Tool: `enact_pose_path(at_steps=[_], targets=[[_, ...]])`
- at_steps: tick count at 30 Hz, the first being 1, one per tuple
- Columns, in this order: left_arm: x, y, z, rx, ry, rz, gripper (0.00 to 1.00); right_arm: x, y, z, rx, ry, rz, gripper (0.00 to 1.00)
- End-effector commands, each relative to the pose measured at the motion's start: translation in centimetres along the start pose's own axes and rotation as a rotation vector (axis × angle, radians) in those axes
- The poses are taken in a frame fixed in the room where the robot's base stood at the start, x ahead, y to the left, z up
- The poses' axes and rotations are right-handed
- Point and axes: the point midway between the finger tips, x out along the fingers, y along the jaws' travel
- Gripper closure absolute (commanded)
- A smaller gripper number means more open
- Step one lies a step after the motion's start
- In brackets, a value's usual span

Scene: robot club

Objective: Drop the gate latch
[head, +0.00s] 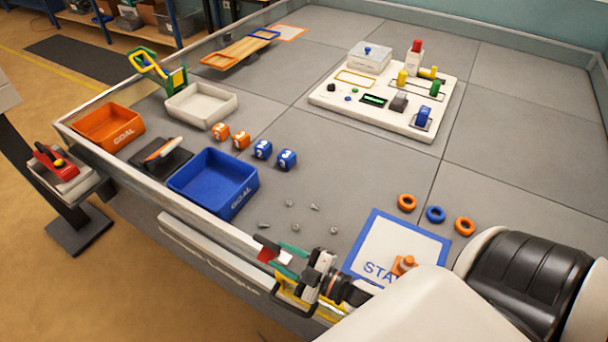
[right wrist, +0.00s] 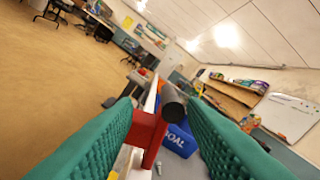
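The gate latch is at the table's front edge in the head view, where a red part (head: 267,254) shows beside my right gripper (head: 288,260). In the right wrist view the latch shows as a red piece (right wrist: 150,130) with a dark round handle (right wrist: 173,103). There my right gripper (right wrist: 160,106) is open, with its two green fingers on either side of the latch. A gap shows between the fingers and the handle, though contact is hard to judge. The latch's lower part is partly hidden. My left gripper is in neither view.
A blue goal tray (head: 213,183) stands left of the gripper, with several small grey pieces nearby. The raised table rim (head: 205,217) runs along the front.

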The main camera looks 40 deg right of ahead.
Motion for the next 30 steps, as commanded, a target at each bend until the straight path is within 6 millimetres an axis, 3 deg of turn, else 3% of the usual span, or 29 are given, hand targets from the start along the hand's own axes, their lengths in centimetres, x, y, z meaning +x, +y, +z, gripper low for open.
enact_pose_path(at_steps=[3, 10, 30], targets=[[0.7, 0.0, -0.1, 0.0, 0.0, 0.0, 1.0, -2.7, 0.2, -0.2, 0.0, 0.004, 0.003, 0.62], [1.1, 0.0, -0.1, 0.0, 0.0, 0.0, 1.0, -5.7, 0.1, -0.1, 0.001, 0.002, 0.001, 0.62], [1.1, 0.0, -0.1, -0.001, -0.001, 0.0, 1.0, -6.3, 0.0, 0.0, 0.0, 0.0, 0.0, 0.62]])
